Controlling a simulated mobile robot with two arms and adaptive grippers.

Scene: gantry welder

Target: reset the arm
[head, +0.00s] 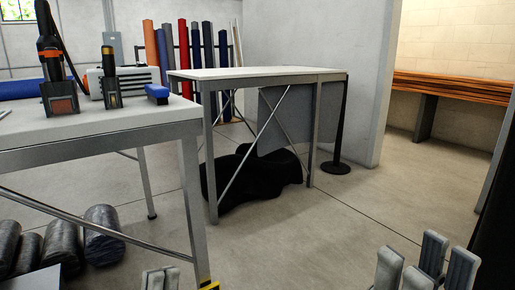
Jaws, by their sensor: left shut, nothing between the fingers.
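My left gripper (160,279) shows at the bottom edge, left of the middle. Only its grey fingertips are in view. They are close together with nothing seen between them. My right gripper (425,268) shows at the bottom right. Its grey fingers stand apart, with an empty gap between them over the floor. Both grippers are in front of the tables and touch nothing that I can see. The rest of both arms is mostly out of the frame.
A near table (95,128) at left carries tools and a blue-topped brush (157,92). A bare table (255,73) stands behind, with a black heap (245,180) under it. Dark rolls (103,236) lie at lower left. The floor (340,225) at centre right is clear.

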